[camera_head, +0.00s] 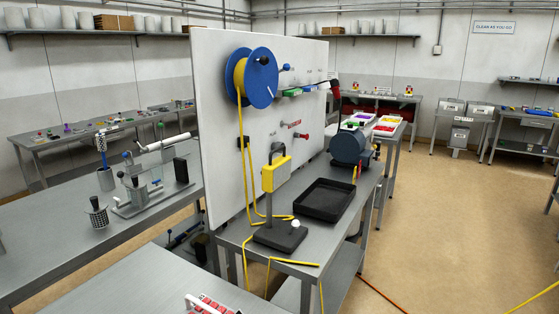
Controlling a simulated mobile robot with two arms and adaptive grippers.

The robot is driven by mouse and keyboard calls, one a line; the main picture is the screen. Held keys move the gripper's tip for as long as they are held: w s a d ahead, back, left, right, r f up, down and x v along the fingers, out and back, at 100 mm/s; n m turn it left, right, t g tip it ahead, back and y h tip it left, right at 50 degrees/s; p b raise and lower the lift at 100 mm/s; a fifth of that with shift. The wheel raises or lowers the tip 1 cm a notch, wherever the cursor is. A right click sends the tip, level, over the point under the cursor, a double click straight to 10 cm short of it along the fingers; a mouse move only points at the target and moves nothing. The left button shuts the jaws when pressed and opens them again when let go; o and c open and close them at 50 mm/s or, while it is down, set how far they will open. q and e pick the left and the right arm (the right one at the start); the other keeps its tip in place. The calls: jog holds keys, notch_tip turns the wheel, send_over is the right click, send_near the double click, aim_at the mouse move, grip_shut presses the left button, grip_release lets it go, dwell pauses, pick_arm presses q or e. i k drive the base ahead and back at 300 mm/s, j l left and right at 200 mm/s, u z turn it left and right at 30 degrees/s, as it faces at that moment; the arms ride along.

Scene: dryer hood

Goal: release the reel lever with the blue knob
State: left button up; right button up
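A blue reel (262,80) wound with yellow cable (240,82) is mounted high on a white upright panel (222,150). A black knob (264,60) sits on the reel's face. The yellow cable hangs down from the reel to the bench below. Neither of my grippers shows in this view.
The grey bench (312,262) below holds a yellow-headed stand (275,172), a black tray (324,199) and a dark cylindrical machine (350,147). Red-handled levers (303,136) stick out of the panel. Another bench (60,250) stands left. The floor (450,220) at right is mostly open, with cables.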

aim_at(286, 68)
jog(key=u, duration=0.3)
jog(key=i+l+u, duration=0.35)
jog(key=l, duration=0.2)
jog(key=i+l+u, duration=0.2)
jog(key=l, duration=0.15)
jog(key=l+u, duration=0.2)
jog(key=i+l, duration=0.15)
jog(key=l, duration=0.3)
jog(key=i+l, duration=0.1)
jog(key=l, duration=0.35)
jog(key=i+l+u, duration=0.1)
jog(key=l, duration=0.35)
jog(key=i+l, duration=0.15)
jog(key=l, duration=0.35)
jog(key=i+l, duration=0.15)
jog(key=l, duration=0.3)
jog(key=i+l, duration=0.1)
jog(key=l, duration=0.35)
jog(key=i+l+u, duration=0.1)
jog(key=l, duration=0.4)
